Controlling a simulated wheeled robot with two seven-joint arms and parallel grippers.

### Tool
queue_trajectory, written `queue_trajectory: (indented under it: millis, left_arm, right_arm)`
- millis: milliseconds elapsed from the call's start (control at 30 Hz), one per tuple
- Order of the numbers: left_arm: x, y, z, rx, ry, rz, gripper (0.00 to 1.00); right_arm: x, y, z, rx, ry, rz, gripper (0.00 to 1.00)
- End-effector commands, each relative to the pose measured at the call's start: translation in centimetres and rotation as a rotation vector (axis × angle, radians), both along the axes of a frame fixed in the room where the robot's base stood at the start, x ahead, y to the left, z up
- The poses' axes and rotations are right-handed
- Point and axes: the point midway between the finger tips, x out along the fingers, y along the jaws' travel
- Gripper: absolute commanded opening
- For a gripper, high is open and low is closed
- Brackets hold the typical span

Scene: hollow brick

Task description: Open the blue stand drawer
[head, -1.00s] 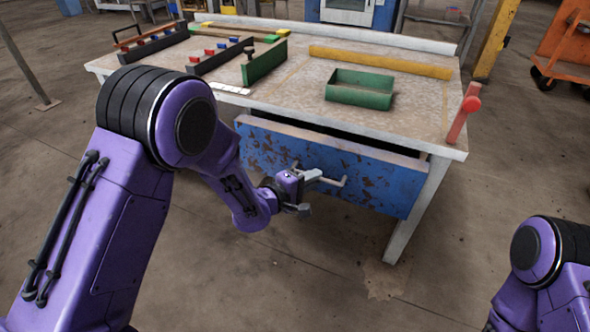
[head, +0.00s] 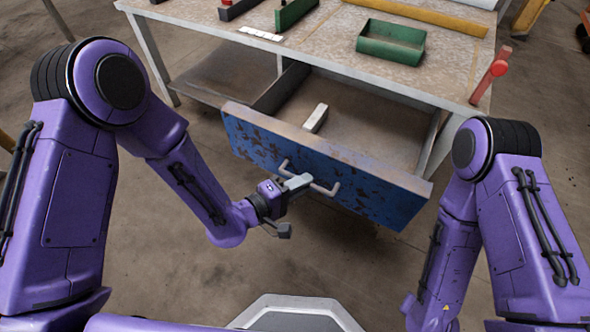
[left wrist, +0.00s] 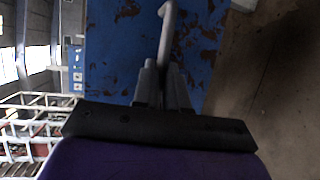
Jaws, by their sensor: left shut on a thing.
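The blue drawer (head: 262,147) with worn paint is pulled well out from under the worktable (head: 330,45), and its inside shows. A light grey block (head: 316,118) lies in it. My left gripper (head: 297,182) is at the drawer's front, shut on the metal handle (head: 328,190). The left wrist view shows the gripper's fingers (left wrist: 163,88) closed around the handle bar (left wrist: 167,30), against the blue drawer front (left wrist: 115,45). My right arm shows at the right of the head view, but its gripper is out of view.
A green open box (head: 390,47) stands on the tabletop. A red-handled lever (head: 498,68) is at the table's right edge. A lower shelf (head: 215,75) is left of the drawer. The floor in front of the drawer is clear.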

Motion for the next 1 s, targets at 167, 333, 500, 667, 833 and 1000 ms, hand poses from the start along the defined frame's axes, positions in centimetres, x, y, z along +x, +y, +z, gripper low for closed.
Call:
queue_trajectory:
  millis: [167, 333, 500, 667, 833, 1000]
  left_arm:
    - [-0.5, -0.3, 0.0, -0.001, 0.001, -0.012, 0.00]
    - [-0.6, -0.3, 0.0, 0.000, 0.000, -0.012, 0.00]
    - [-0.6, -0.2, 0.0, 0.000, 0.000, -0.012, 0.16]
    - [-0.6, -0.2, 0.0, 0.000, 0.000, -0.012, 0.37]
    - [-0.5, -0.2, 0.0, 0.000, 0.000, -0.011, 0.37]
    - [-1.6, 1.1, 0.4, 0.001, 0.003, -0.009, 0.37]
  right_arm:
    - [0.0, 0.0, 0.1, 0.000, 0.000, 0.000, 0.43]
    - [0.0, 0.0, 0.1, 0.000, 0.000, 0.000, 0.43]
    - [0.0, 0.0, 0.1, 0.000, 0.000, 0.000, 0.43]
    - [0.0, 0.0, 0.1, 0.000, 0.000, 0.000, 0.43]
    - [0.0, 0.0, 0.1, 0.000, 0.000, 0.000, 0.43]
    - [0.0, 0.0, 0.6, 0.000, 0.000, 0.000, 0.43]
